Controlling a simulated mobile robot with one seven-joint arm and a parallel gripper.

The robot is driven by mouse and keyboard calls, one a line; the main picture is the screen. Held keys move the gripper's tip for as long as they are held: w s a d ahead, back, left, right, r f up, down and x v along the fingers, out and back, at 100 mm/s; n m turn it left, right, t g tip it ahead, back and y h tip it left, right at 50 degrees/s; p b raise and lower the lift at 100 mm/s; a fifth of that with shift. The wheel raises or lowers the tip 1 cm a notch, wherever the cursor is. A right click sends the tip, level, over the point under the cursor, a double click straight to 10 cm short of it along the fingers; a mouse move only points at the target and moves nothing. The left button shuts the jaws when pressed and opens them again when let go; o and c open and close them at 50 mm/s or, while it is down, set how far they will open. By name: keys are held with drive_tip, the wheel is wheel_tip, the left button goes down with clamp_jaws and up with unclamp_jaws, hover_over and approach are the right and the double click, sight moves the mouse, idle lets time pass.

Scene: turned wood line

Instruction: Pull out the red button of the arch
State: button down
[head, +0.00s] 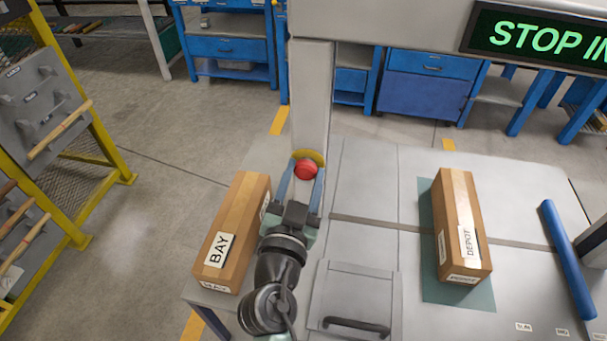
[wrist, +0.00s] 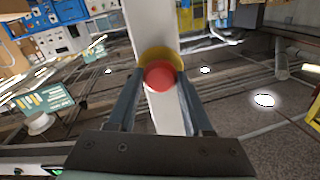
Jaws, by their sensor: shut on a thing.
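The red button (head: 306,169) sits on a yellow collar (head: 317,156) on the front of the arch's pale post (head: 312,100). My gripper (head: 303,172) reaches up to it from below, with one blue-grey finger on each side. In the wrist view the red button (wrist: 160,76) lies between the two fingertips, with the yellow collar (wrist: 160,55) behind it. My gripper (wrist: 160,82) is shut on the button. Whether the button stands pulled out or pushed in cannot be told.
A cardboard box labelled BAY (head: 246,205) stands close left of my arm. A box labelled DEPOT (head: 459,215) lies on a teal mat (head: 430,260) to the right. A blue roll (head: 566,258) lies at far right. A lit sign (head: 540,38) hangs on the arch.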

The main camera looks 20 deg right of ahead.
idle(0.3)
drive_tip(key=shift+s+a+f+b, duration=0.25)
drive_tip(key=shift+s+b, duration=0.1)
drive_tip(key=shift+b, duration=0.25)
drive_tip(key=shift+s+a+r+b, duration=0.1)
drive_tip(key=shift+s+a+b, duration=0.15)
drive_tip(key=shift+s+b, duration=0.15)
drive_tip(key=shift+w, duration=0.1)
drive_tip(key=c, duration=0.7)
unclamp_jaws()
drive_tip(key=shift+c, duration=0.2)
drive_tip(key=o, duration=0.4)
drive_tip(key=shift+s+a+r, duration=0.1)
drive_tip(key=shift+s+r, duration=0.05)
drive_tip(key=shift+s, duration=0.05)
drive_tip(key=shift+o, duration=0.2)
drive_tip(key=shift+w, duration=0.1)
